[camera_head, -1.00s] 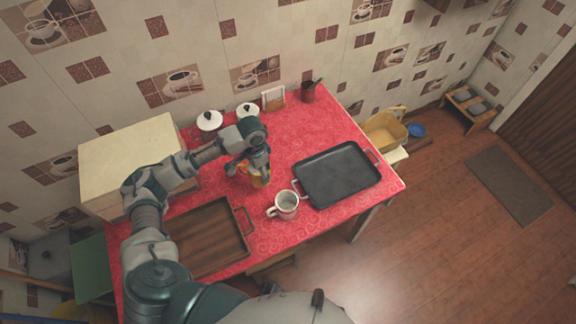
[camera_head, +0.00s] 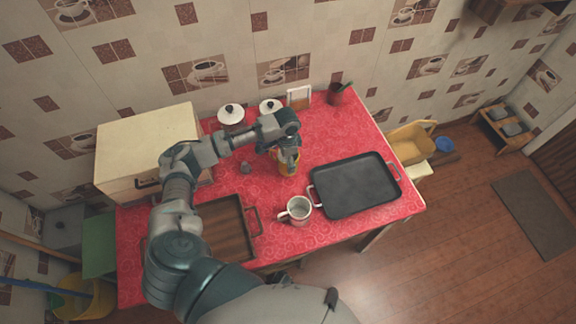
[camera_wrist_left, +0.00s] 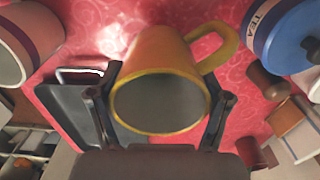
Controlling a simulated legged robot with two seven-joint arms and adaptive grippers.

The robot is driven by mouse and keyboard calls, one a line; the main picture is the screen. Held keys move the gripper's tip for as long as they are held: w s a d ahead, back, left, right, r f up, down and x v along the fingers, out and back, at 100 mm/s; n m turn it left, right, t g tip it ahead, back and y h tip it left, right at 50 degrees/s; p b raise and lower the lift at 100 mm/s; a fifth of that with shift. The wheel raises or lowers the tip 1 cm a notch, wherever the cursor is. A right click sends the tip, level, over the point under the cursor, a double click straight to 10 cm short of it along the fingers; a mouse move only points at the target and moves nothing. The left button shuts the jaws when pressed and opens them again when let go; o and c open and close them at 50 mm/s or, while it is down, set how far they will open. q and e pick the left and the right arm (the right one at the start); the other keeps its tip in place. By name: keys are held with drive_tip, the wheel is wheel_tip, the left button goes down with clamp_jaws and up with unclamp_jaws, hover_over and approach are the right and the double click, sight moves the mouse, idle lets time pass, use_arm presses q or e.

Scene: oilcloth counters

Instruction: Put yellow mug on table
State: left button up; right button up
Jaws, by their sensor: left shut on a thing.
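The yellow mug (camera_head: 289,168) is over the red table (camera_head: 340,233), behind the white mug and left of the black tray. My left gripper (camera_head: 286,154) is shut on it. In the left wrist view the yellow mug (camera_wrist_left: 160,85) sits between the two fingers of my left gripper (camera_wrist_left: 160,110), its open rim towards the camera and its handle at the upper right. I cannot tell whether its base touches the cloth. My right gripper is not in view.
A white mug (camera_head: 298,208) stands near the front edge. A black tray (camera_head: 354,186) lies to the right, a brown wooden tray (camera_head: 228,230) front left. A beige box (camera_head: 150,140) and white-lidded canisters (camera_head: 231,114) stand behind. Cloth is bare in front of the black tray.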

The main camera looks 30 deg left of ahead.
use_arm(q)
wheel_tip(320, 180, down, 4)
drive_tip(key=shift+w+r, duration=0.1)
drive_tip(key=shift+r, duration=0.15)
drive_tip(key=shift+f, duration=0.35)
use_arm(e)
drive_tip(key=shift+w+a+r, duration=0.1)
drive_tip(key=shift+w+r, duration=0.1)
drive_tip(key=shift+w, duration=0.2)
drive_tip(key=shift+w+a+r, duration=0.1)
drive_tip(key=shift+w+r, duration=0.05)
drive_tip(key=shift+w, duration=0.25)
use_arm(q)
drive_tip(key=o, duration=1.4)
drive_tip(key=shift+c, duration=0.2)
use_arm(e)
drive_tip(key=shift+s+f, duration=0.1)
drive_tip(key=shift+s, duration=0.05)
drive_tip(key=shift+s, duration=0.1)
